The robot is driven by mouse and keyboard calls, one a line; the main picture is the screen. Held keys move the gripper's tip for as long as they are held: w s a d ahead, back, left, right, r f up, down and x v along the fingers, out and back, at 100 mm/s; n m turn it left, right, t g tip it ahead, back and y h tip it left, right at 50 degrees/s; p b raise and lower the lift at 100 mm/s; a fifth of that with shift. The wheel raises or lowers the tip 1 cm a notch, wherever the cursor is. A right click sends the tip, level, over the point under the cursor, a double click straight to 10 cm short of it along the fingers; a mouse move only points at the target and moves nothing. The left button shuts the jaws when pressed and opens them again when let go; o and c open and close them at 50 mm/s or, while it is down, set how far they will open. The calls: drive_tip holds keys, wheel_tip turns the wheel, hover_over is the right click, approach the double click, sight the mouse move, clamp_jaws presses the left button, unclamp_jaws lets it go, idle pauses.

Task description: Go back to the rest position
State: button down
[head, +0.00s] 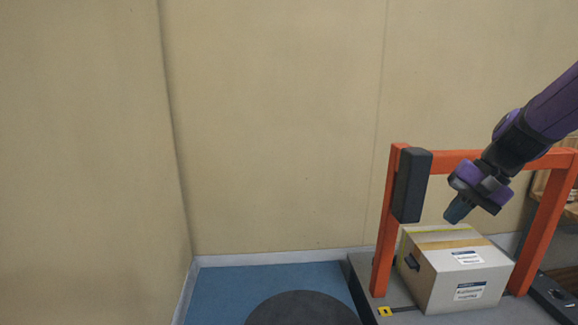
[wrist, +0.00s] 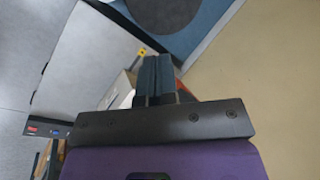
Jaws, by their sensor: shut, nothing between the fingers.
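My gripper (head: 457,210) is at the right in the head view, tilted down to the left, just above a white cardboard box. In the wrist view its two blue-grey fingers (wrist: 155,78) lie together, with nothing between them. The box (head: 440,285) has tape across its top and labels on its sides. It stands on a grey platform inside an orange frame. In the wrist view only a small part of the box (wrist: 121,90) shows behind the fingers.
The orange frame (head: 385,222) with a dark block (head: 411,186) on its left post surrounds the box. A dark round disc (head: 302,309) lies on the blue floor (head: 230,290). Beige walls (head: 270,120) stand behind and at left. The space left of the frame is clear.

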drive_tip(key=s+r+n+t+h, duration=0.2)
drive_tip(key=s+r+n, duration=0.1)
drive_tip(key=s, duration=0.6)
drive_tip(key=s+a+r+n+t+h, duration=0.1)
drive_tip(key=s+r+n+t+h, duration=0.1)
drive_tip(key=s+r, duration=0.3)
drive_tip(key=s+h, duration=0.1)
drive_tip(key=s, duration=0.3)
drive_tip(key=shift+s+a+n, duration=0.25)
drive_tip(key=shift+s+n, duration=0.15)
